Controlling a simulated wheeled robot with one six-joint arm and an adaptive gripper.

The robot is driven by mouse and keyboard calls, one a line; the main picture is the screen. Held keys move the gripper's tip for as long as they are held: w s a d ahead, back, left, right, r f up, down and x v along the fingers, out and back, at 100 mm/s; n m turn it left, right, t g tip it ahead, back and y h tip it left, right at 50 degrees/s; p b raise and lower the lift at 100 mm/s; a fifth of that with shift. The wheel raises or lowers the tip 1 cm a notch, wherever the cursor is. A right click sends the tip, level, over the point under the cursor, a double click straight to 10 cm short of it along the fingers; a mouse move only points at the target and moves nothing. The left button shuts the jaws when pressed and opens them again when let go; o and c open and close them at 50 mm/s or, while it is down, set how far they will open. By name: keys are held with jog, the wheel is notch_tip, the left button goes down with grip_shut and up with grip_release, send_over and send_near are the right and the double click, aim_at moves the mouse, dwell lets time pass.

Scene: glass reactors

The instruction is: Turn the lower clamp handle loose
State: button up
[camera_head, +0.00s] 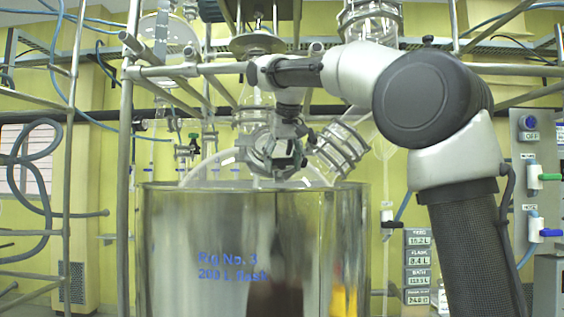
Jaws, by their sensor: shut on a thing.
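My arm reaches in from the right, and my gripper (288,160) is in front of the glassware just above the big vessel (165,235). The gripper is shut on a small part at the glass neck, which I take to be the lower clamp handle. The handle itself is hidden by the fingers and too small to make out. A metal clamp ring shows beside and behind the gripper at the glass joint. The vessel is a shiny cylinder with blue lettering, "Rig No. 3".
Slanted glass side neck (338,150) with metal flanges stands close to the right of the gripper. Metal scaffold pole (124,160) and crossbars frame the left. A control panel (535,190) with green and blue valves is at the right edge. Blue hoses hang around the rig.

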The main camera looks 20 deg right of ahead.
jog(key=shift+d+f, duration=0.1)
jog(key=shift+d, duration=0.05)
jog(key=o, duration=0.9)
jog(key=shift+d, duration=0.1)
jog(key=shift+o, duration=0.2)
jog(key=shift+s+r, duration=0.1)
jog(key=shift+r, duration=0.2)
jog(key=v, duration=1.1)
jog(key=shift+s+r, duration=0.15)
jog(key=shift+r, duration=0.05)
